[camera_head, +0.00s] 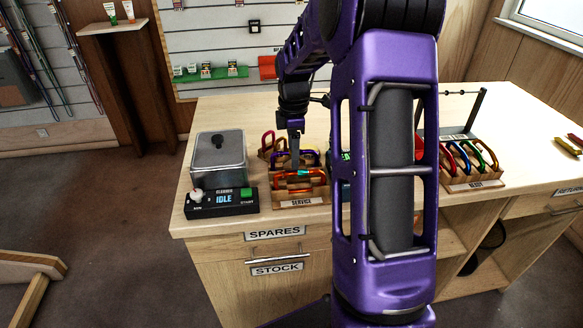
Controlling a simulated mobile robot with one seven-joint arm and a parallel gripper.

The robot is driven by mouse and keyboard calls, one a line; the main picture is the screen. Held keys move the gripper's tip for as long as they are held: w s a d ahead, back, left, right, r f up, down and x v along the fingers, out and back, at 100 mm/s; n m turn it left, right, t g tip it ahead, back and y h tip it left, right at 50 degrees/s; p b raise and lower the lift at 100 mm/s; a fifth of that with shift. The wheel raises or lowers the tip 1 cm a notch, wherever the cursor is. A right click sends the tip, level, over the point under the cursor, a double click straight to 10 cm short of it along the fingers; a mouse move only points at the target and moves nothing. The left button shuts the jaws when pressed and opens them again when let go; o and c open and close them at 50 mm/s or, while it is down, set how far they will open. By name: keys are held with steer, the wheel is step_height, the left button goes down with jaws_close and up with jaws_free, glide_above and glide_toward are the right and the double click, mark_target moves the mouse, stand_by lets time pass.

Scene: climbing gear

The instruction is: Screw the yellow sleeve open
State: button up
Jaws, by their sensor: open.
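My gripper (294,155) points down at the wooden tray marked SERVICE (298,203), and its fingertips are among the carabiners there. It is small and dark in this view, and I see nothing held in it. An orange carabiner (290,185) with a small teal part lies at the front of the tray. A purple carabiner (313,155) is behind it, close to the gripper. Reddish carabiners (267,142) stand at the back left. I cannot make out a yellow sleeve for certain; the gripper and the small scale hide detail.
A grey lidded box (219,160) stands behind a black panel reading IDLE (222,202), left of the tray. A tray marked READY (465,185) holds several coloured carabiners at right. My purple arm hides the counter's middle. Bare counter (225,112) shows at the back left.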

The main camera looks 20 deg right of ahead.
steer(key=shift+w+d+f+p, duration=0.15)
steer(key=shift+w+d+p, duration=0.1)
steer(key=shift+w+p, duration=0.4)
stand_by(0.6)
steer(key=shift+w, duration=0.1)
steer(key=shift+r, duration=1.2)
steer(key=shift+s+a, duration=0.25)
steer(key=shift+s, duration=0.5)
step_height(320, 180, up, 10)
steer(key=shift+p, duration=0.3)
steer(key=shift+s+f, duration=0.1)
